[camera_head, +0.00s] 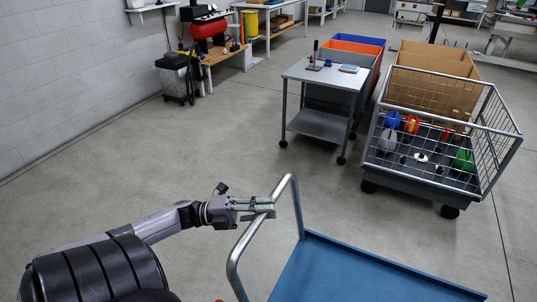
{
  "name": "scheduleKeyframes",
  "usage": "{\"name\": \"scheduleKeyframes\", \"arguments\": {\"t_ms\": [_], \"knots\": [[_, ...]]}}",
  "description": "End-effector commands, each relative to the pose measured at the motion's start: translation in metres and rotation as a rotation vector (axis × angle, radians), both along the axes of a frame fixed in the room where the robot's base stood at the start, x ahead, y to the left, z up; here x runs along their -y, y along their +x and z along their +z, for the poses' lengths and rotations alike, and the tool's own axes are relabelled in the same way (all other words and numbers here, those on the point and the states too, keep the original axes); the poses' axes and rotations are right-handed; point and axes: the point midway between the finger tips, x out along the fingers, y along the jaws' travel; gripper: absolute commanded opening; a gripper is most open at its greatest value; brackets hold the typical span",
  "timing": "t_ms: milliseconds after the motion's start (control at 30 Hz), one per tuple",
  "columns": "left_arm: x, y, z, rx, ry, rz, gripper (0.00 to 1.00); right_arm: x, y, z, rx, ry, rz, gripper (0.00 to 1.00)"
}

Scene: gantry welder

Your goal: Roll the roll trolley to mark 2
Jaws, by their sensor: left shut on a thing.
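The roll trolley (355,278) has a flat blue deck and a bent grey tube push handle (292,190). It stands at the bottom right of the head view, and its near and right parts run out of the frame. My left gripper (264,206) reaches in from the left and is shut on the top bar of the handle. My right gripper is not in view. I see no floor mark that I can read as mark 2.
A grey two-shelf cart (322,124) stands ahead, with blue and orange bins (350,47) behind it. A wire-sided cart (440,178) with bottles stands at the right, a cardboard box (432,92) behind it. Benches line the left wall. Grey floor (215,135) is clear at centre left.

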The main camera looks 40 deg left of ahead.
Motion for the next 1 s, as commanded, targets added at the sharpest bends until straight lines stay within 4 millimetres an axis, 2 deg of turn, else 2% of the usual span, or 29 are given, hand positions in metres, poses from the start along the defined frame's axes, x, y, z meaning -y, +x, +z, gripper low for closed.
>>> {"name": "scheduleKeyframes", "arguments": {"t_ms": [200, 233, 500, 833, 1000], "knots": [[0.000, 0.000, -0.001, -0.005, 0.000, 0.000, 0.00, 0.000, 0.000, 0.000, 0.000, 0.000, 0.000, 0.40], [0.000, 0.000, -0.001, -0.004, 0.000, 0.000, 0.21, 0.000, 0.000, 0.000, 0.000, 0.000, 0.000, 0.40], [0.000, 0.000, -0.001, -0.002, 0.001, 0.000, 0.39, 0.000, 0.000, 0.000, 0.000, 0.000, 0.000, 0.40], [-0.001, -0.001, -0.001, -0.001, 0.001, 0.000, 0.40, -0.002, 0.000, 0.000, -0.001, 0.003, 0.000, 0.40], [-0.014, -0.012, -0.005, -0.005, 0.002, 0.002, 0.40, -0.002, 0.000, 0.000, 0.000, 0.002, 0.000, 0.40]]}}
